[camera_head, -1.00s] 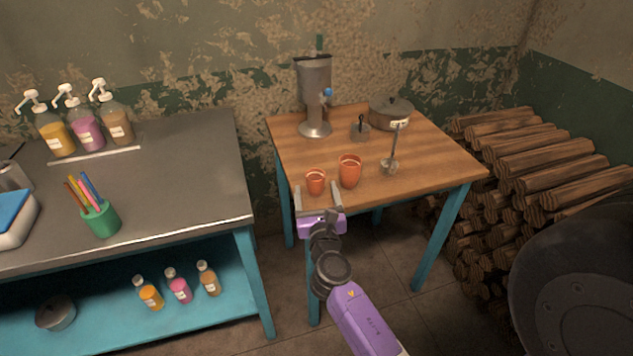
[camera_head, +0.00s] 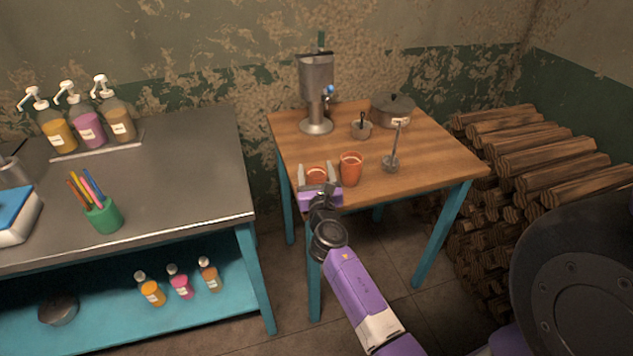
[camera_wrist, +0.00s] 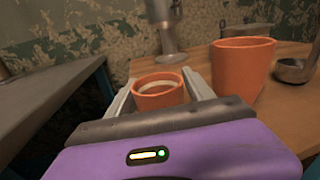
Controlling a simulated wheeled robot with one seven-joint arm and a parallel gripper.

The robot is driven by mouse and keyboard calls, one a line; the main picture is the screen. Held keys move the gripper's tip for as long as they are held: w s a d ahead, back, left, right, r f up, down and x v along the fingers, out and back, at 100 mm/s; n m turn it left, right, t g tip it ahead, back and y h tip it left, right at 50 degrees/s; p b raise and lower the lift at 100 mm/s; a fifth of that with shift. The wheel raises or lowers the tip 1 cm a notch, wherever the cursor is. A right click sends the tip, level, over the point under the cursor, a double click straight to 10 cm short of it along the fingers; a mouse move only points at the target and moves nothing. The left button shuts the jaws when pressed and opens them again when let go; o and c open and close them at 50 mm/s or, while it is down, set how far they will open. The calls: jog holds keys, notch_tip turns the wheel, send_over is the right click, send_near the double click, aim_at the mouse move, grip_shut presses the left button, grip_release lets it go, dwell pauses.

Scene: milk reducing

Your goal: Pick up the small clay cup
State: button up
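The small clay cup (camera_head: 317,173) is orange and stands near the front left edge of the wooden table (camera_head: 420,172). A larger orange clay cup (camera_head: 351,170) stands just to its right. My gripper (camera_head: 317,172) is open, with one finger on each side of the small cup. The wrist view shows the small cup (camera_wrist: 158,92) upright between the two fingers, its lower part hidden by my gripper. I cannot tell whether the fingers touch it. The larger cup (camera_wrist: 240,68) is outside the right finger in the wrist view.
A metal dispenser (camera_head: 316,95), a small pot (camera_head: 361,129), a lidded pot (camera_head: 392,110) and a ladle (camera_head: 392,160) stand farther back or right on the table. A metal counter (camera_head: 190,185) is at the left. Stacked logs (camera_head: 540,165) lie at the right.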

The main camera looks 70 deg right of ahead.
jog(key=c, duration=1.1)
jog(key=shift+o, duration=0.2)
